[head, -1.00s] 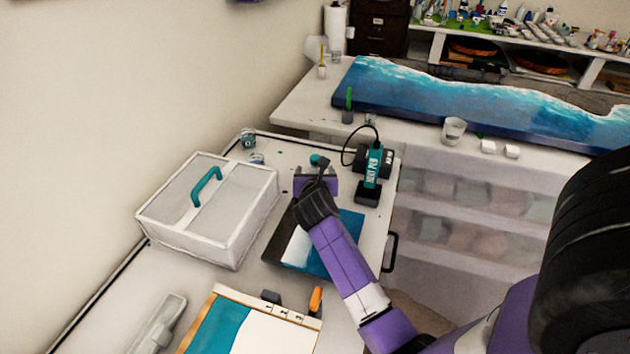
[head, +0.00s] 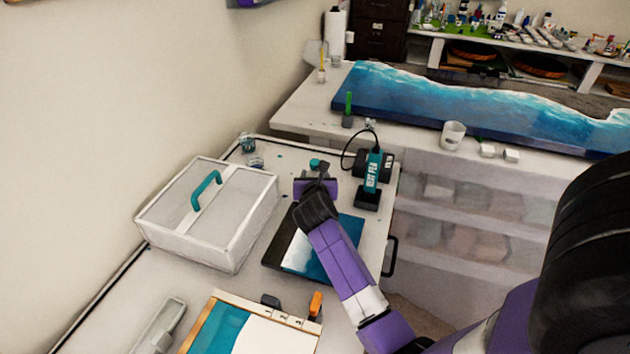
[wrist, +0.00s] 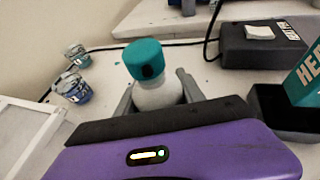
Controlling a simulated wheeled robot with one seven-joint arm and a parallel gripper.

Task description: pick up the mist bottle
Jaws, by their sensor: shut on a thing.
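The mist bottle has a white body and a teal cap; in the wrist view the mist bottle (wrist: 155,94) stands upright between my two grey fingers. In the head view only the teal top of the mist bottle (head: 315,163) shows, just beyond my gripper (head: 316,176), which hides the body. My gripper (wrist: 157,96) is shut on the bottle's body, below the cap. Whether the base touches the table is hidden by my purple gripper housing.
A teal and black heat tool (head: 372,180) with a cord stands close right. Small cups (head: 247,142) sit behind left. A white caddy (head: 233,232) with a teal handle is at left. A dark panel with blue and white paint (head: 340,243) lies below my arm.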

